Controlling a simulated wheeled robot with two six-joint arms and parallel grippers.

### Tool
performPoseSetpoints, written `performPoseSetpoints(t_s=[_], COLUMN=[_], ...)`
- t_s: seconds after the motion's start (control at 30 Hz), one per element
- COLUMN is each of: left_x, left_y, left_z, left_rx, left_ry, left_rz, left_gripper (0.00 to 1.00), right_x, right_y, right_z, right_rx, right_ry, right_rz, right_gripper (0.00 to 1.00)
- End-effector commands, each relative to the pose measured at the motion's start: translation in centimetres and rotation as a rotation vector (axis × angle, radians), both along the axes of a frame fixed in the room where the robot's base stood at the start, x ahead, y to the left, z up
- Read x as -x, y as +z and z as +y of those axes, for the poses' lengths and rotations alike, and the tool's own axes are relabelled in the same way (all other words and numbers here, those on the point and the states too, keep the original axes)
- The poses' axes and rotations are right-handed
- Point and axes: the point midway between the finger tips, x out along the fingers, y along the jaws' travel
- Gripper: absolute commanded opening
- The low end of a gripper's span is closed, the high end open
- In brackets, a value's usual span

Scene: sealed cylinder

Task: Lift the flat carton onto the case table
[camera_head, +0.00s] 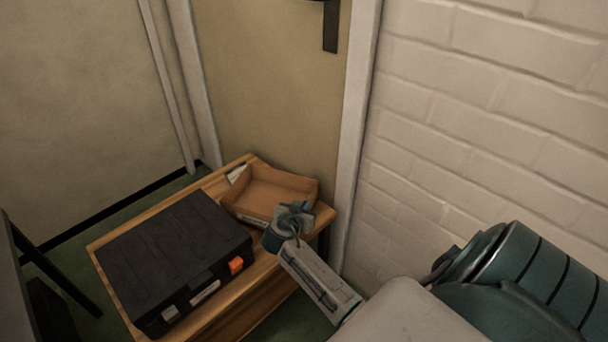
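The flat carton (262,193), a shallow open brown cardboard box, sits on the back right part of the wooden case table (232,322), against the door side. My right gripper (290,212) is at the carton's front right edge and covers part of it. Its fingers are small and overlap the carton wall, so I cannot tell whether they are open or shut on it. The inside of the carton looks empty. My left gripper is not in view.
A black case (172,255) with an orange latch fills the table's left and middle, close beside the carton. A door (268,80) stands behind the table. A white brick wall (490,120) is at the right. Dark furniture legs (55,268) show at the left.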

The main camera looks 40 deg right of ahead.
Motion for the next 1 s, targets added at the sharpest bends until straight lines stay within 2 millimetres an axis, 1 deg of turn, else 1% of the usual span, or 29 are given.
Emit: performPoseSetpoints(t_s=[0.5,0.57,0.63,0.67,1.0], left_x=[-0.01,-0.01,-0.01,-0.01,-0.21], left_y=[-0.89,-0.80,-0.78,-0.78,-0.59], left_z=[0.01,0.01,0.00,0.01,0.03], left_rx=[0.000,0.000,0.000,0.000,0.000], left_ry=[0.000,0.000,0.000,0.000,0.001], left_rz=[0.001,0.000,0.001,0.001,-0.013], left_gripper=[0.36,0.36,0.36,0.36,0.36], right_x=[-0.03,-0.04,-0.03,-0.03,0.02], right_y=[-0.90,-0.81,-0.81,-0.81,-0.92], right_z=[0.00,0.00,0.00,0.00,0.00], right_rx=[0.000,0.000,0.000,0.000,0.000], right_ry=[0.001,0.001,0.001,0.000,-0.001], right_rz=[-0.002,-0.002,-0.002,-0.001,0.002], right_gripper=[0.00,0.11,0.25,0.29,0.29])
